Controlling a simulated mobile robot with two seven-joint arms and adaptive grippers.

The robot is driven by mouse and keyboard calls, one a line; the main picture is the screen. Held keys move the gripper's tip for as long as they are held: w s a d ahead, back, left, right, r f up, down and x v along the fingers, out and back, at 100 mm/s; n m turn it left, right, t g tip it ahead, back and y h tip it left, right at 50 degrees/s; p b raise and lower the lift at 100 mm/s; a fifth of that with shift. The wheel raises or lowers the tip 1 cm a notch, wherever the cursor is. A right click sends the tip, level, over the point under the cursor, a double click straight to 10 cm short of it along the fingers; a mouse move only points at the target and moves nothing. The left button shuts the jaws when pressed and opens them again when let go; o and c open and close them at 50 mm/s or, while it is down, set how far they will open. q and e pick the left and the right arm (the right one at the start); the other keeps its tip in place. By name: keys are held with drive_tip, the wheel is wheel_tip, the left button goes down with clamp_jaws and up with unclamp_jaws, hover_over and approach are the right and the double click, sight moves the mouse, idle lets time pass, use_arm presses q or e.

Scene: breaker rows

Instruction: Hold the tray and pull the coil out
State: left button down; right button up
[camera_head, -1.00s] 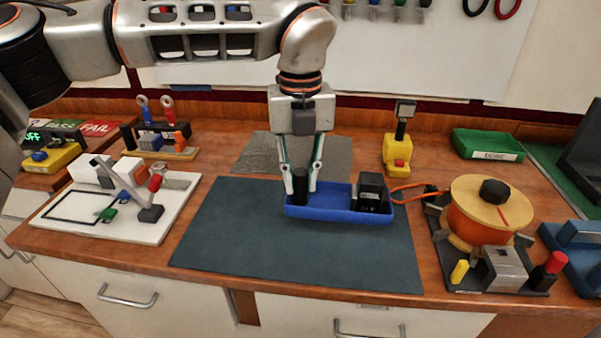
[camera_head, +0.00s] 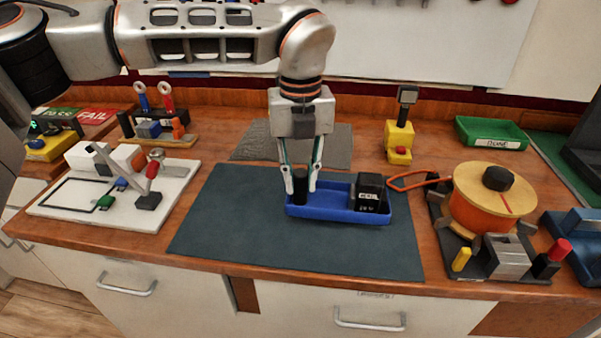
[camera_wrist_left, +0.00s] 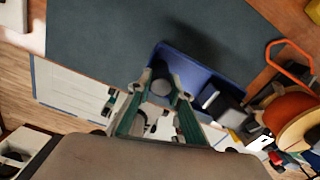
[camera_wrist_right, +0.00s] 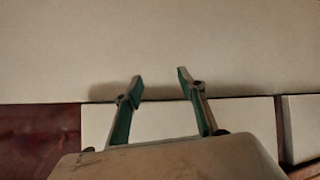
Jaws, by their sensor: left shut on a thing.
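A blue tray (camera_head: 325,213) lies on the dark mat in the head view. A black box labelled COIL (camera_head: 369,194) sits in the tray's right end; it also shows in the left wrist view (camera_wrist_left: 222,102). A black upright post (camera_head: 300,186) stands at the tray's left end. My left gripper (camera_head: 300,194) is shut on this post, one finger on each side; the left wrist view (camera_wrist_left: 161,92) shows the same. My right gripper (camera_wrist_right: 156,77) shows only in the right wrist view, with its fingers apart and nothing between them, facing a pale surface.
A dark mat (camera_head: 230,240) has free room left and front of the tray. An orange spool (camera_head: 485,205) on a stand is at the right, its orange loop (camera_head: 410,181) near the tray. A white board (camera_head: 75,213) lies left. A yellow device (camera_head: 399,140) and green bin (camera_head: 490,134) stand behind.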

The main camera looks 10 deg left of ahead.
sight(301, 202)
use_arm(q)
drive_tip(key=shift+f+b, duration=0.6)
drive_tip(key=shift+f, duration=1.85)
drive_tip(key=shift+s+f+p, duration=0.1)
drive_tip(key=shift+f+p, duration=0.3)
drive_tip(key=shift+f, duration=0.05)
idle(1.3)
